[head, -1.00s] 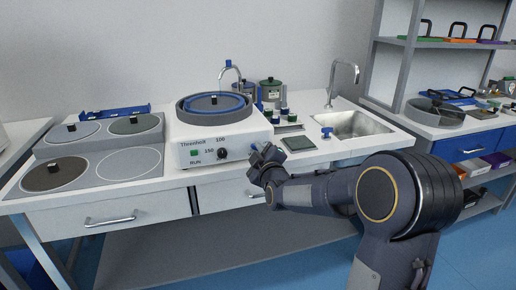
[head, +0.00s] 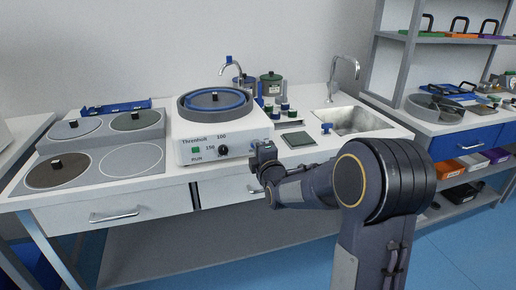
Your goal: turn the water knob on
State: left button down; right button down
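A grinding and polishing machine (head: 212,138) with a round blue-rimmed bowl stands on the white counter. A curved metal tap (head: 239,75) rises behind its bowl, with a small blue knob (head: 228,59) on top. Another blue knob (head: 327,128) stands on the counter in front of the sink. A black dial (head: 223,150) and a green switch are on the machine's front panel. My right gripper (head: 262,152) is just right of that panel, near the counter's front edge, touching neither blue knob. Its fingers are too small and dark to tell open from shut. My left gripper is out of view.
Grey discs (head: 71,129) lie on a tray left of the machine. Pots and small bottles (head: 270,84) stand behind and right of it. A metal sink (head: 355,121) with a tall tap (head: 345,68) is further right. A shelf rack (head: 440,40) stands at the right.

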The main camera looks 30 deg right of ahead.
dwell(0.4)
jog(key=c, duration=1.5)
grip_release()
jog(key=shift+o, duration=0.2)
jog(key=p+v, duration=0.1)
jog(key=v, duration=0.6)
jog(key=shift+s+a, duration=0.15)
jog(key=shift+s, duration=0.25)
